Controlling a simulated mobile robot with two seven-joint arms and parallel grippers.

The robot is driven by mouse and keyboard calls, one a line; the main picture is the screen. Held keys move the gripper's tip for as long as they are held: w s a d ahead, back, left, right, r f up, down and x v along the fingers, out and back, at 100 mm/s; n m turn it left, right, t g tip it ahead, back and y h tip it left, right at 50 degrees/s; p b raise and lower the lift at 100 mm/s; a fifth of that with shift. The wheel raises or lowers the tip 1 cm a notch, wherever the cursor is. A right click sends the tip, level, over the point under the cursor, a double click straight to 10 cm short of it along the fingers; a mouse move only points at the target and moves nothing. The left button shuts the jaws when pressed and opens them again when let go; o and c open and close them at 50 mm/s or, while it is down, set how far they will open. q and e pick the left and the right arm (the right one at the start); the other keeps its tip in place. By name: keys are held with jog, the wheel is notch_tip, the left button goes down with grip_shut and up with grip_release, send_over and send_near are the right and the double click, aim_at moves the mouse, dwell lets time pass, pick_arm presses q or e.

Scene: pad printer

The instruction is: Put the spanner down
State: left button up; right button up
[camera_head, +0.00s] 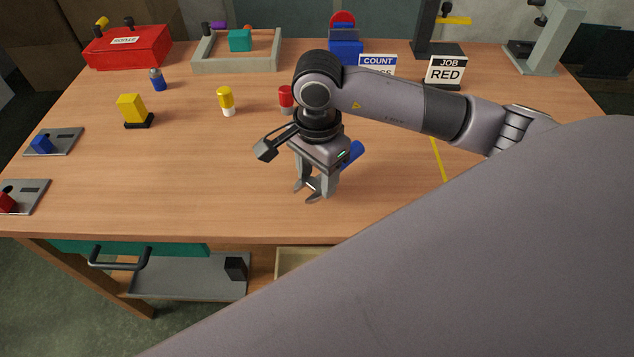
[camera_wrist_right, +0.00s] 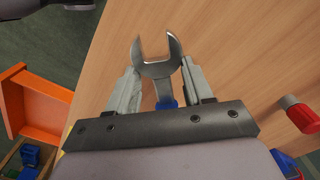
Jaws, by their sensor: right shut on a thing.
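The spanner has a grey metal open-ended head (camera_wrist_right: 146,66) and a blue handle (camera_head: 354,153). My right gripper (camera_head: 316,190) is shut on it near the middle of the bench's front half. In the right wrist view, the spanner lies between the two fingers of the gripper (camera_wrist_right: 160,84), with its open head pointing away past the fingertips. Part of the blue handle is hidden behind the gripper. The spanner appears to be above the wooden bench top (camera_head: 215,175); the exact gap is hard to judge. My left gripper is not in view.
A red-topped piece (camera_head: 286,97), a yellow-topped piece (camera_head: 226,100) and a yellow block (camera_head: 132,109) stand behind and left. Grey plates (camera_head: 62,138) lie at the left edge. The job sign (camera_head: 445,70) stands at the back. Bench around the gripper's left is clear.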

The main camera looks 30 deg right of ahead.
notch_tip(320, 180, down, 3)
